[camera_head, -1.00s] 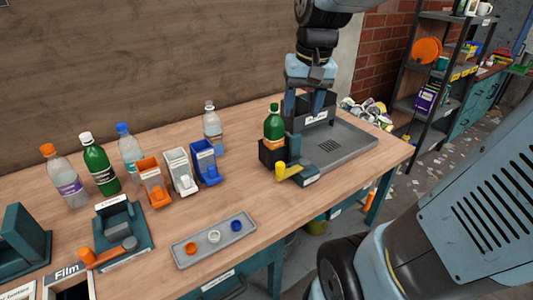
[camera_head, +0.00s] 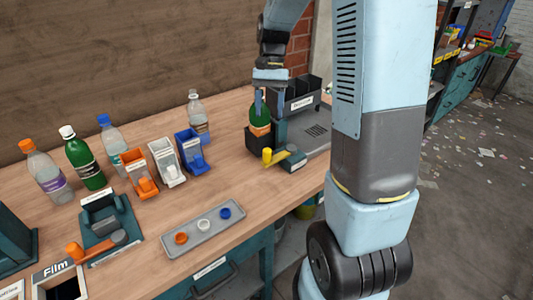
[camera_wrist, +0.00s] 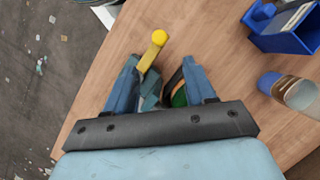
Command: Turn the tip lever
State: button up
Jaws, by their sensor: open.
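The tip lever, a yellow bar with a round knob (camera_head: 267,155), sticks out from the front of the dark green tip station (camera_head: 291,159) on the bench. It also shows in the wrist view (camera_wrist: 158,39), just beyond the fingertips. A green bottle (camera_head: 259,112) stands in the station's black holder (camera_head: 257,142). My gripper (camera_head: 268,103) is open, fingers pointing down by the bottle's upper part, above and behind the lever. In the wrist view, my gripper (camera_wrist: 160,75) has the lever's bar near its left finger and the partly hidden bottle near its right finger.
A grey drain tray (camera_head: 312,140) and black bins (camera_head: 302,93) lie behind the station. Blue (camera_head: 190,152), white and orange dispensers and several bottles stand to the left. A cap tray (camera_head: 203,228) is in front. My arm hides the bench's right end.

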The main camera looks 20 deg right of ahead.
aim_at(267, 153)
jog(key=x, duration=1.3)
jog(key=shift+s+a+f, duration=0.1)
jog(key=shift+s+f, duration=0.05)
jog(key=shift+f, duration=0.2)
grip_shut()
